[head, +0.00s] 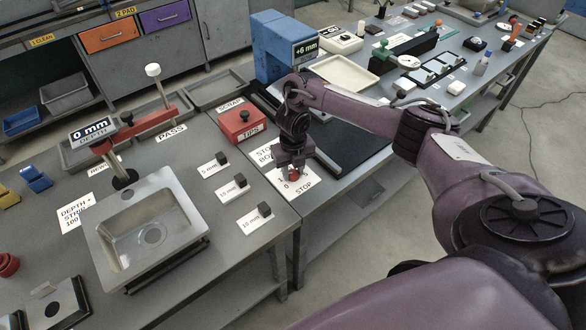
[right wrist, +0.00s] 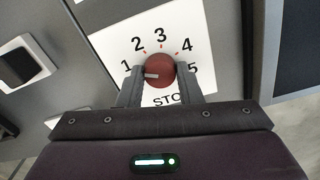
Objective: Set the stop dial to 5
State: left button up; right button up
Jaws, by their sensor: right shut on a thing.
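The stop dial is a red round knob (right wrist: 160,69) on a white plate (right wrist: 111,41) marked STOP, with 1 to 5 around it in the right wrist view. Its white pointer mark points left, close to the 1 and slightly below it. In the head view the red dial (head: 294,176) shows under my right gripper (head: 293,168), with 0 and 1 beside it. My right gripper (right wrist: 160,84) is shut on the dial, one finger on each side. The 0 is hidden in the wrist view. My left gripper is out of view.
A red SCRAP box (head: 241,124) and a blue +6 mm post (head: 275,47) stand behind the dial. Small dark blocks on labelled cards (head: 249,218) and a metal sink (head: 150,225) lie to the left. My right arm crosses over the bench from the right.

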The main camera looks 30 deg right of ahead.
jog(key=m+p, duration=0.2)
jog(key=m, duration=0.4)
jog(key=shift+r+m, duration=0.1)
jog(key=shift+m, duration=0.2)
jog(key=m+p, duration=0.3)
jog(key=m, duration=0.3)
jog(key=m+p, duration=0.2)
jog(key=m, duration=0.3)
jog(key=shift+r+p, duration=0.1)
jog(key=shift+p, duration=0.3)
jog(key=m+p, duration=0.2)
jog(key=m, duration=0.1)
jog(key=shift+m, duration=0.3)
jog(key=m+p, duration=0.1)
jog(key=m, duration=0.1)
jog(key=shift+m, duration=1.2)
jog(key=m, duration=0.5)
jog(key=shift+w, duration=0.1)
jog(key=m, duration=0.4)
jog(key=shift+m, duration=0.3)
